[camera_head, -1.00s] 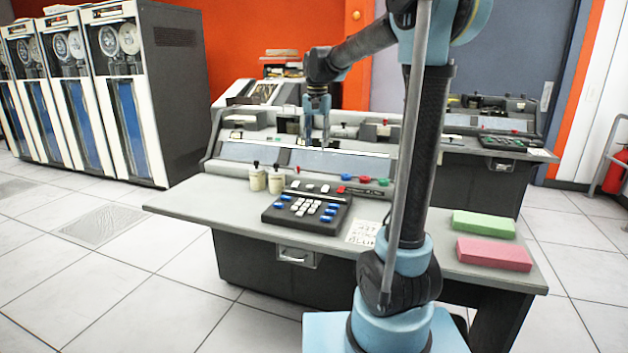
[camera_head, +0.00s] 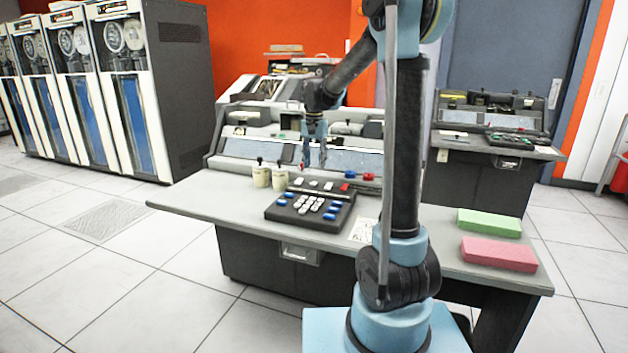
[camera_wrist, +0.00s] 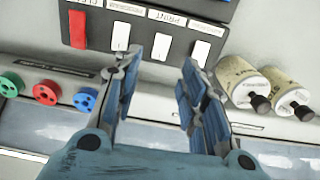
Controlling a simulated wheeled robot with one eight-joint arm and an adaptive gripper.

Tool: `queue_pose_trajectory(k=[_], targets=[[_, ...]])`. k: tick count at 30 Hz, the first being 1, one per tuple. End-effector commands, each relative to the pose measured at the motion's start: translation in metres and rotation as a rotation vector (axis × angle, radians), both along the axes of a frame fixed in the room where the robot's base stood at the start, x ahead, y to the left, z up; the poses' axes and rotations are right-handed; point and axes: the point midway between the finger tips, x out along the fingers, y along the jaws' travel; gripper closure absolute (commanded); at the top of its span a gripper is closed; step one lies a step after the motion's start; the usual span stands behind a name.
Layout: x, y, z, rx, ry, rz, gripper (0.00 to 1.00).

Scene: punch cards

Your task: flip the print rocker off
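The print rocker (camera_wrist: 161,46) is a white switch on a dark panel, the middle of three white rockers in the wrist view. Its label above is tilted and reads PRINT. In the head view the same rocker (camera_head: 313,184) is a tiny white mark at the back of the black keypad unit (camera_head: 290,214). My gripper (camera_wrist: 162,66) is open and empty. Its blue-padded fingers are apart, with the print rocker just beyond and between the tips in the image. In the head view my gripper (camera_head: 315,160) hangs above the keypad's back edge. I cannot tell the rocker's tilt or any contact.
A red rocker (camera_wrist: 77,30) and white rockers (camera_wrist: 121,36) and (camera_wrist: 201,53) flank the print rocker. Coloured knobs (camera_wrist: 46,92) sit at the left, two cream cylinders (camera_wrist: 246,82) at the right. Green (camera_head: 489,222) and pink (camera_head: 498,253) blocks lie on the desk's right end.

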Motion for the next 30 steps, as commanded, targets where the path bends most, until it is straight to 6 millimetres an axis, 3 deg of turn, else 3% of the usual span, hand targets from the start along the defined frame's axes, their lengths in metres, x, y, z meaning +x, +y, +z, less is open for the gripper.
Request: queue_pose_trajectory(k=[6,12,26,30], targets=[[0.0,0.0,-0.037,0.0,0.0,0.0,0.62],[0.0,0.0,-0.06,0.0,0.0,0.0,0.62],[0.0,0.0,-0.069,0.0,0.0,0.001,0.62],[0.0,0.0,-0.069,0.0,0.0,0.001,0.93]])
